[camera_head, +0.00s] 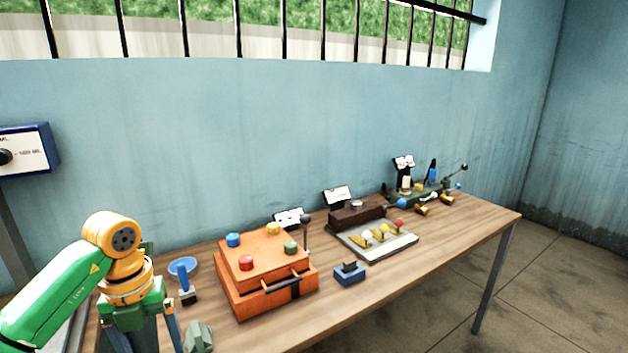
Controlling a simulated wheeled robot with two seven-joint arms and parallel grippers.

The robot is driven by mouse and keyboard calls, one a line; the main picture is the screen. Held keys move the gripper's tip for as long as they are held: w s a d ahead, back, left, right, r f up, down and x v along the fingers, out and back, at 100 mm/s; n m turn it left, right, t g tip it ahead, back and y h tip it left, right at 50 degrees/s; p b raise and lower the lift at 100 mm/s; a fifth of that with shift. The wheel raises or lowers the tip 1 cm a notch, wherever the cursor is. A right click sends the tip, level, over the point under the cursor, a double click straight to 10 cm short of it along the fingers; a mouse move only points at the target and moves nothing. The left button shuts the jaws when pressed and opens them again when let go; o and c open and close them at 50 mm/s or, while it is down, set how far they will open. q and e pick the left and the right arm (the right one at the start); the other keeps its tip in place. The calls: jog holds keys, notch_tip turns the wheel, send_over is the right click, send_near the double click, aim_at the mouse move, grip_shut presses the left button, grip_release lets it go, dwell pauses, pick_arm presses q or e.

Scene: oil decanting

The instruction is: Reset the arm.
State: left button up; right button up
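My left arm, green and orange, comes in from the left. Its gripper (144,330) points down at the bottom left, over the near left end of the wooden table. Two bluish fingers show apart, with something dark between them, but the lower frame edge cuts off their tips. I cannot tell whether it holds anything. My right arm and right gripper are not in view.
Right of my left gripper are a blue funnel-like piece (184,267), a grey-green block (198,337) and an orange box (266,272) with coloured knobs. A blue block (349,274), a pale panel (378,243) and a dark green rack (420,195) stand further right. The front right tabletop (440,258) is clear.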

pick_arm(q)
jog(key=w+d+f+n+t+h, duration=0.2)
jog(key=d+f+n+t+h, duration=0.35)
jog(key=d, duration=0.55)
jog(key=w+d+f+n+t+h, duration=0.2)
jog(key=w+d+f+n+h, duration=0.1)
jog(key=d+f+h, duration=0.55)
jog(key=s+a+f+n+t+y, duration=0.1)
jog(key=s+a+f+n+y, duration=0.2)
jog(key=f+n, duration=0.3)
jog(key=s+a+f+n+t+y, duration=0.1)
jog(key=s+a+f+n+y, duration=0.25)
jog(key=f, duration=0.45)
jog(key=s+a+f+n+t+y, duration=0.1)
jog(key=s+a+f+n+y, duration=0.15)
jog(key=f+n+y, duration=0.4)
jog(key=s+a+f+n+g, duration=0.1)
jog(key=s+f+g, duration=0.2)
jog(key=s, duration=0.7)
jog(key=s+a+f+n+g, duration=0.1)
jog(key=s+f+n+g, duration=0.1)
jog(key=s+f, duration=0.4)
jog(key=s+a+f+n+g+y, duration=0.1)
jog(key=s+f+g, duration=0.3)
jog(key=s, duration=1)
jog(key=shift+s+a+f+n, duration=0.25)
jog(key=shift+s+f+n, duration=0.05)
jog(key=shift+f+n, duration=0.15)
jog(key=shift+w+g, duration=0.1)
jog(key=shift+g, duration=0.15)
